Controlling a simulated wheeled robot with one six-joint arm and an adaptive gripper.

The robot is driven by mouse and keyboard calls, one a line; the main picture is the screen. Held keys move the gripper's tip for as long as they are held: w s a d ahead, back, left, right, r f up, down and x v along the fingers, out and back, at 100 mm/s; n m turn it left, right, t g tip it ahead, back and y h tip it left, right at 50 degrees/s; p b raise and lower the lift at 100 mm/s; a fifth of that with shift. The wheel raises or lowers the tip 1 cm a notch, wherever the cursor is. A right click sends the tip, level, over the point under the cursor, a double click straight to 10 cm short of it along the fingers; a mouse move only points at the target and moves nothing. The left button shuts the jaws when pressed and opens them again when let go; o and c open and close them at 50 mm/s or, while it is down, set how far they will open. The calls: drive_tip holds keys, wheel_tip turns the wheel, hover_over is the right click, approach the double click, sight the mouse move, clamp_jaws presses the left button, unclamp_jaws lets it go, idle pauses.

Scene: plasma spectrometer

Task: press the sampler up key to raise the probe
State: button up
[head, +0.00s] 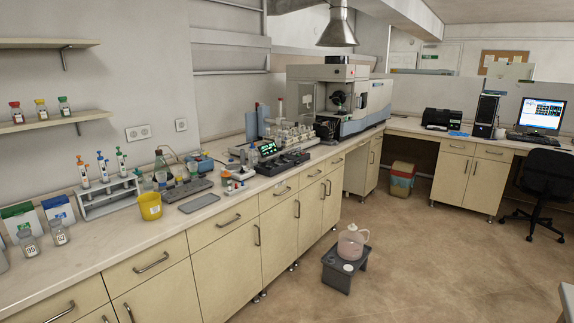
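The plasma spectrometer (365,98), a large white and grey instrument, stands at the far end of the long bench under a metal exhaust hood. In front of it, on the bench, is a low dark unit (283,163) with a small lit green display (267,148). This unit may be the sampler, but I cannot be sure. Racks of small vials (293,135) stand between it and the spectrometer. The sampler up key and the probe are too small to make out. My gripper is not in view.
The bench (160,240) runs along the left wall, holding a pipette rack (108,195), a yellow beaker (150,206) and labelled bottles (59,232). A low grey stool (344,272) with a jug (352,243) stands on the floor before the cabinets. The floor to its right is clear up to the chair (543,185).

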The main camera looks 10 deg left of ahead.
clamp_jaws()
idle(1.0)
